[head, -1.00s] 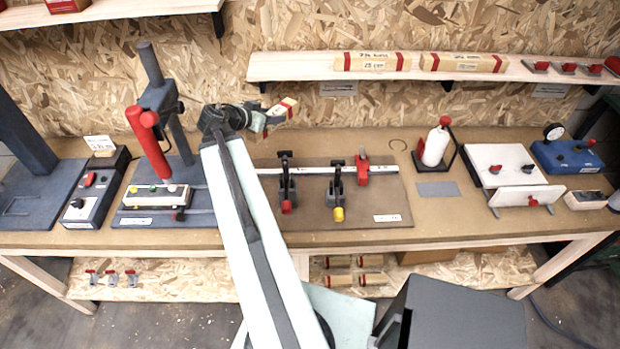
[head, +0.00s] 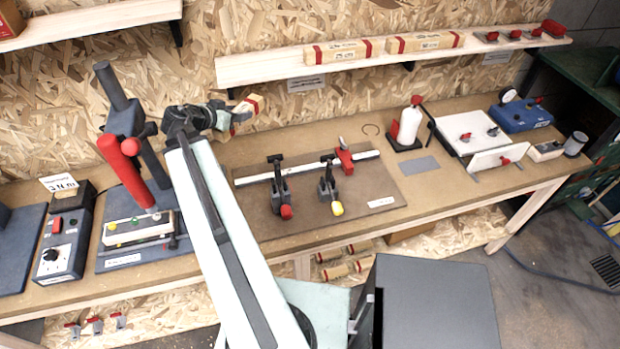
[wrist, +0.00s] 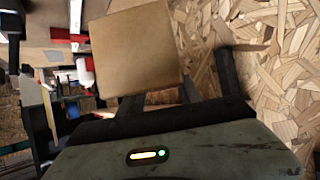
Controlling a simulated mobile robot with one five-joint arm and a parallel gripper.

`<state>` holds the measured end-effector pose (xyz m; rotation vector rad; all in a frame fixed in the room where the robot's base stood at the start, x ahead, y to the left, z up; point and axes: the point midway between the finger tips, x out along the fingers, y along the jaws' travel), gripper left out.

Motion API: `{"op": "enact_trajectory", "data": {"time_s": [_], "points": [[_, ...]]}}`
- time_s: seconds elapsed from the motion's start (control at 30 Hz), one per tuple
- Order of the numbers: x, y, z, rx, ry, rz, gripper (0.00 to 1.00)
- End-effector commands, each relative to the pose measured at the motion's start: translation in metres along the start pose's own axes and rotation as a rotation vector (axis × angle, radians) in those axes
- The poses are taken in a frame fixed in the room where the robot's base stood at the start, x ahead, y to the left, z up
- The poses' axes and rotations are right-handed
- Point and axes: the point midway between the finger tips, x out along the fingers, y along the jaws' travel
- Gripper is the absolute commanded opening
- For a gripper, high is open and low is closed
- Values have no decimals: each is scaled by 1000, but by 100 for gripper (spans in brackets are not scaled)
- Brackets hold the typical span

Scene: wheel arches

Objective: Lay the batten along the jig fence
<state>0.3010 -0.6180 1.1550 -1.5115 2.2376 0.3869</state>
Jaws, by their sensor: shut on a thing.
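The batten (head: 249,104) is a pale wooden piece with red at its end, held up at the back of the bench, left of the jig's far edge. My gripper (head: 230,115) is shut on it, above the bench top. In the wrist view the batten (wrist: 137,55) shows as a broad tan face beyond the jaws (wrist: 160,98). The jig is a brown board (head: 345,207) with a pale fence (head: 302,170) along its far side.
A drill-press-like stand (head: 126,150) and a control box (head: 64,240) are left of my arm. A shelf (head: 270,70) with two similar battens (head: 337,51) runs behind.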

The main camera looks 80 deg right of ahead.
Motion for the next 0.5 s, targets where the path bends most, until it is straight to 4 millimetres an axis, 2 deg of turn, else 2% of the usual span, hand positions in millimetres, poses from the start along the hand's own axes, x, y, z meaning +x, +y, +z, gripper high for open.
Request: {"op": "enact_trajectory", "data": {"time_s": [0.07,0.17,0.33,0.4,0.5], "points": [[8,11,-2,18,-2,36,0],[26,40,-6,67,-8,126,0],[60,116,-15,194,-13,359,0],[70,149,-18,249,-12,460,0],[78,187,-20,314,-5,578,0]]}}
